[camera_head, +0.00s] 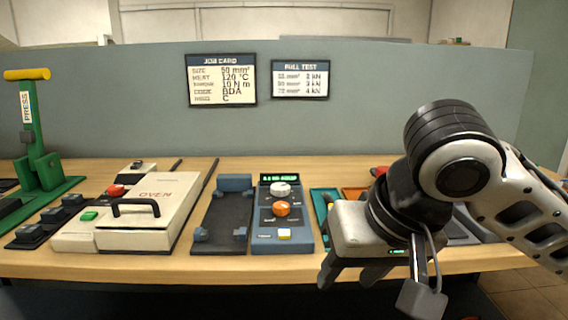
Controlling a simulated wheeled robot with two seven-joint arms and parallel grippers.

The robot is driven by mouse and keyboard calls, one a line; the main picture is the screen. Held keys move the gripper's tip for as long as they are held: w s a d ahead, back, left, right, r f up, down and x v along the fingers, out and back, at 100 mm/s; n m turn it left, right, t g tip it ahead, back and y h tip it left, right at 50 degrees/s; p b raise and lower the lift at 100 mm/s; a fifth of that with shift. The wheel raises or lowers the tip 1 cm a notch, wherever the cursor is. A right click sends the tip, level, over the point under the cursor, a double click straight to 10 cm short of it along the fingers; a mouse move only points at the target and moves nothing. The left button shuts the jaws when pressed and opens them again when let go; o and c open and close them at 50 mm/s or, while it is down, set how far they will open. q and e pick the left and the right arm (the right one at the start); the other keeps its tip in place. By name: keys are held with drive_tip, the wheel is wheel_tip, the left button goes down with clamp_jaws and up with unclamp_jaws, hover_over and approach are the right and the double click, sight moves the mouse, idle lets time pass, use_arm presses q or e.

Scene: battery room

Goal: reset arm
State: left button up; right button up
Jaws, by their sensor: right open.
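My right arm comes in from the right edge, and my right gripper (372,285) hangs in front of the bench's front edge at the right. Its fingers point down and are spread apart, with nothing seen between them. My left gripper and left arm do not show. The gripper body and forearm hide part of the bench's right side.
The wooden bench (300,262) carries a green press (42,150), a cream oven (150,215), a dark fixture (222,215) and a blue tester (283,225). Coloured trays (320,205) lie partly behind my gripper. A grey partition with two cards stands behind.

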drive_tip(key=w+a+f+t+y+p, duration=0.3)
drive_tip(key=a+f+y, duration=0.4)
drive_tip(key=f, duration=0.5)
use_arm(q)
drive_tip(key=p, duration=0.1)
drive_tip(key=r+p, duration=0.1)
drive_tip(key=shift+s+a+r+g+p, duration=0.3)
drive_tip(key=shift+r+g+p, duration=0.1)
use_arm(e)
drive_tip(key=s+d+f+t+h, duration=0.3)
drive_tip(key=s+d+f+h, duration=0.3)
drive_tip(key=s+d+f, duration=0.6)
wheel_tip(320, 180, down, 3)
drive_tip(key=shift+d+r+t, duration=0.1)
drive_tip(key=shift+d+t, duration=0.2)
drive_tip(key=shift+d, duration=0.1)
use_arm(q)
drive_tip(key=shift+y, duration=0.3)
